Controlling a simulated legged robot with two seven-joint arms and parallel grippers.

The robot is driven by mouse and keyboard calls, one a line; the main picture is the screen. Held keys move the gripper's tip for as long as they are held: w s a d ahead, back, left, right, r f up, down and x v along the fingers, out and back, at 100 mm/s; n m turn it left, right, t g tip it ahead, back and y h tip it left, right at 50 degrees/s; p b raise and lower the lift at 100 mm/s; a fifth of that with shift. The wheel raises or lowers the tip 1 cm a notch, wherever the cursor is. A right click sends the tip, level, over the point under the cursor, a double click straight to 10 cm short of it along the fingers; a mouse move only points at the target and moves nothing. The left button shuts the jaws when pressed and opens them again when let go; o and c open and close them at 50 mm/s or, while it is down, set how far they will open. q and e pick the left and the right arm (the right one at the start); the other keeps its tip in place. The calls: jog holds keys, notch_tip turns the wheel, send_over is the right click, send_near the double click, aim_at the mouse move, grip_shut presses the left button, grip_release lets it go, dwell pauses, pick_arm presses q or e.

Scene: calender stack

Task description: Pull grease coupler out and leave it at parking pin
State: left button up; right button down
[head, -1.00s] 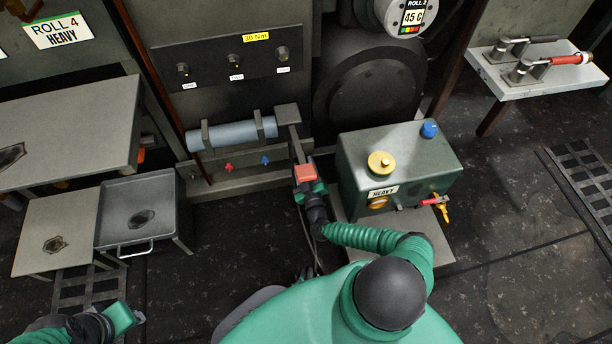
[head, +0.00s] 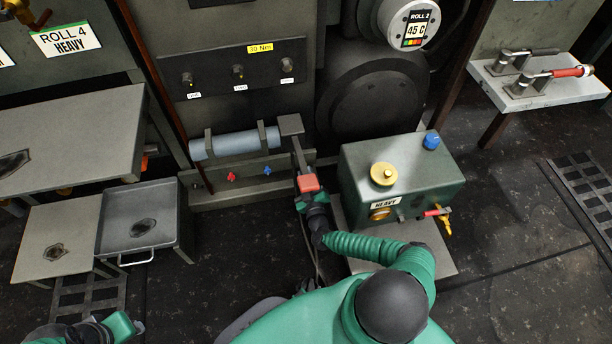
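Three round fittings, the middle one (head: 238,71), stick out of a dark panel with white labels. I cannot tell which part is the grease coupler or the parking pin. Below the panel, a blue-grey cylinder (head: 235,144) lies in brackets, with a grey bar running from its right end to a red block (head: 308,183). My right gripper (head: 311,197) is at the red block, which hides its fingertips, so its grip is unclear. My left gripper (head: 133,327) is low at the left, away from the panel, and its opening is unclear.
A green box (head: 405,178) with yellow and blue caps stands just right of my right arm. Red (head: 231,177) and blue (head: 267,170) hooks sit below the cylinder. A tray (head: 168,216) and tables are at left; a shelf with clamps (head: 540,88) is at far right.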

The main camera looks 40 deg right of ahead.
jog(key=shift+s+a, duration=0.1)
jog(key=shift+s+a+r+p, duration=0.1)
jog(key=shift+s+a+p, duration=0.2)
jog(key=shift+s+p, duration=0.3)
jog(key=shift+p+v, duration=0.55)
jog(key=shift+v, duration=0.35)
